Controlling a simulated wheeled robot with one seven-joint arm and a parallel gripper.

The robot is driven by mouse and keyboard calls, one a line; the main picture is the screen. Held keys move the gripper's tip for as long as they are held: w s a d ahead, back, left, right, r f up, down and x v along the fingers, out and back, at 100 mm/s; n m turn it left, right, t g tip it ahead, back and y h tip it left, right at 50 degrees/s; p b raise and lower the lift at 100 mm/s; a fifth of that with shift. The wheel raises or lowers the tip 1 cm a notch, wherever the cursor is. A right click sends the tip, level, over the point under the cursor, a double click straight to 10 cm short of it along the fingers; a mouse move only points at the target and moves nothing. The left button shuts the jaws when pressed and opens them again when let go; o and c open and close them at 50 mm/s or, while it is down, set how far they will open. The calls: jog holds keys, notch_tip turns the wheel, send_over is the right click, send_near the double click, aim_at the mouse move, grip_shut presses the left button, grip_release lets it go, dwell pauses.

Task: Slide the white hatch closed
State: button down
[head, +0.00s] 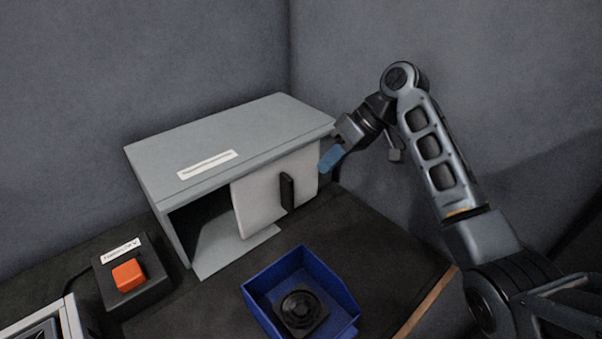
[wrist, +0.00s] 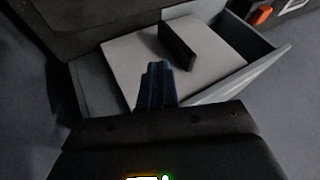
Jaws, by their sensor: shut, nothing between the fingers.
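The white hatch (head: 262,198) is a flat panel on the front of a grey cabinet (head: 230,145). It covers the right part of the opening, and the left part is open and dark inside. A black upright handle (head: 287,191) sticks out of the hatch. In the wrist view the hatch (wrist: 140,65) and its handle (wrist: 178,46) lie just beyond my fingertips. My gripper (head: 331,158), with blue fingers, is at the right end of the cabinet front, right of the handle. It is shut and empty, and it also shows in the wrist view (wrist: 157,72). I cannot tell whether it touches the hatch.
A blue bin (head: 258,300) with a round black part (head: 301,310) in it stands on the dark table in front of the cabinet. A black box with an orange button (head: 128,275) stands at the left. Grey walls rise behind.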

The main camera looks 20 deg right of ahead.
aim_at(285, 192)
jog(key=p+x, duration=0.1)
jog(key=x, duration=0.8)
jog(key=shift+a+f, duration=0.2)
jog(key=shift+f, duration=0.1)
